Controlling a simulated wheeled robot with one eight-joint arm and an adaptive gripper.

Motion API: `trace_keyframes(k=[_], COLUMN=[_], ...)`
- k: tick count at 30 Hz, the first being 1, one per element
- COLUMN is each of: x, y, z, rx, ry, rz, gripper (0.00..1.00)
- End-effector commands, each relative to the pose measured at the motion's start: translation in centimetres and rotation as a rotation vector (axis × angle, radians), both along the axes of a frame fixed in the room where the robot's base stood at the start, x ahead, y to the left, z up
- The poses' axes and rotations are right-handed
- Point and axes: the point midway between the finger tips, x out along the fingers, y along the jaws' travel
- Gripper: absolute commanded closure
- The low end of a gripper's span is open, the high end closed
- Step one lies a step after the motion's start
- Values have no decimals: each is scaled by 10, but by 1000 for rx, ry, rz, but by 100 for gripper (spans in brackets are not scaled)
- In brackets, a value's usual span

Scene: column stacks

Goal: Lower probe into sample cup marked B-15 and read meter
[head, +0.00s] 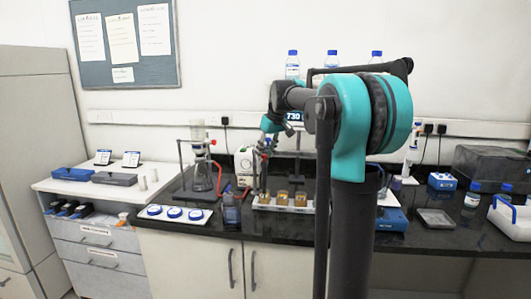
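A white rack (258,206) at the front middle of the black bench holds small cups with amber contents (282,198). Their markings are too small to read, so I cannot tell which is B-15. A dark blue handheld device (231,213), perhaps the meter, stands at the bench's front edge left of the rack. I cannot pick out the probe for certain. My gripper (264,150) seems to hang below my teal wrist, behind and above the rack's left part. It is too small and cluttered to show whether it is open or holding anything.
A flask on a stand (201,172) and a white instrument (243,163) stand behind the rack. A blue box (391,219) and a grey tray (435,218) lie at right. My arm hides the bench right of the rack.

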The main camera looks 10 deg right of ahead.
Motion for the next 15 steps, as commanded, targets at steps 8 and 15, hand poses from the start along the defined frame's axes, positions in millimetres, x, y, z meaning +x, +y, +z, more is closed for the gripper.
trace_keyframes(k=[8, 15], x=[0, 0], y=[0, 0], z=[0, 0], rx=[0, 0], ry=[0, 0], rz=[0, 0], gripper=[100, 100])
